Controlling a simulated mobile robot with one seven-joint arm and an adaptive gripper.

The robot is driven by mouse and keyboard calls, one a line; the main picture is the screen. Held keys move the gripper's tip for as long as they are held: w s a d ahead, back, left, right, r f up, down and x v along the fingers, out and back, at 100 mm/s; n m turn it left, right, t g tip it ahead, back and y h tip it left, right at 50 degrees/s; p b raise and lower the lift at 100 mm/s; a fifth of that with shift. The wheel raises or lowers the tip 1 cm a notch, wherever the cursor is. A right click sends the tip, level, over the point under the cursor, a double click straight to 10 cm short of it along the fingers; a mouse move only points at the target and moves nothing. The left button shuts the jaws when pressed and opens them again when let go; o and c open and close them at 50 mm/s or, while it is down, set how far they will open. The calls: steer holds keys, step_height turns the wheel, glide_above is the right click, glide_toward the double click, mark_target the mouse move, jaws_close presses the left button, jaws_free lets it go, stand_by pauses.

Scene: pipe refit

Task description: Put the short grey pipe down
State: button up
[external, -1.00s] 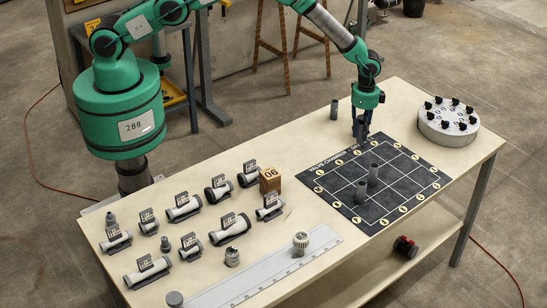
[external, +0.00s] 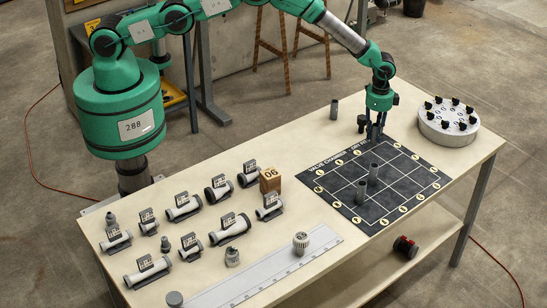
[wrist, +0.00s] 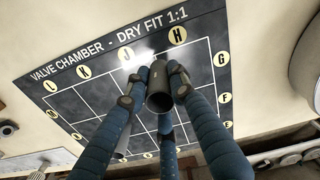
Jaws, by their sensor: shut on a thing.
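The short grey pipe (wrist: 159,85) is held between the blue fingers of my gripper (wrist: 155,82) in the wrist view, with its open end toward the camera. My gripper (external: 376,134) is shut on it and points down at the back edge of the dark dry-fit mat (external: 405,181). In the external view the fingers mostly hide the held pipe. I cannot tell whether its lower end touches the mat. In the wrist view it appears near the J and H marks.
A small dark piece (external: 361,124) is beside my gripper. A round knobbed unit (external: 447,124) is at right. Labelled pipes (external: 183,208) fill the left side.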

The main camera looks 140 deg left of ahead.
mark_target(374, 140)
steer(key=shift+f, duration=1.7)
steer(key=shift+f, duration=0.15)
steer(key=o, duration=1)
steer(key=shift+r, duration=6.15)
steer(key=shift+r, duration=0.1)
